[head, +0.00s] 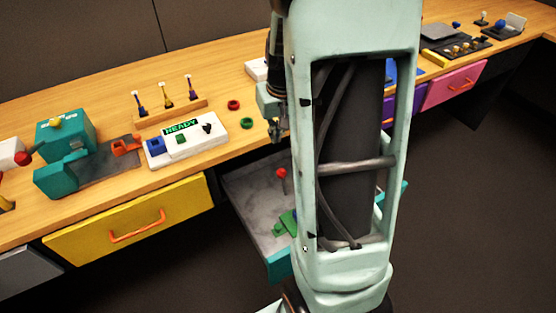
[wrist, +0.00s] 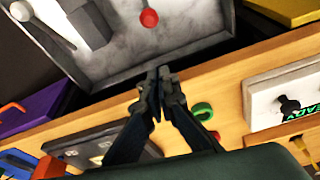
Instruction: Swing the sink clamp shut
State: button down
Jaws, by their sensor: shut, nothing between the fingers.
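I cannot tell for sure which part is the sink clamp. A red-knobbed lever (head: 281,173) stands in an open grey tray (head: 250,185) below the bench edge, with a green part (head: 289,221) nearby. In the wrist view the red knob (wrist: 149,18) and a grey block (wrist: 88,25) with a bar show inside the tray (wrist: 190,42). My gripper (wrist: 158,78) is shut and empty, its fingertips by the bench edge and the tray's near rim in that view. Any contact cannot be told. My arm hides part of the tray in the head view.
A white READY box (head: 188,137), a red ring (head: 234,104), a green ring (head: 246,123) and a wooden rack (head: 170,110) sit on the bench. A teal machine (head: 66,140) stands left. A yellow drawer (head: 130,220) and pink drawer (head: 453,85) flank the tray.

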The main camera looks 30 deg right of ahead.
aim_at(283, 182)
jog(key=a+b+x, duration=0.1)
jog(key=b+x, duration=0.2)
jog(key=x, duration=0.8)
jog(key=shift+s+d+r, duration=0.1)
jog(key=shift+s+r, duration=0.15)
jog(key=shift+s, duration=0.45)
jog(key=shift+s+r, duration=0.2)
jog(key=shift+s, duration=0.5)
jog(key=shift+s+d+r, duration=0.1)
jog(key=shift+s+r, duration=0.15)
jog(key=shift+s, duration=0.5)
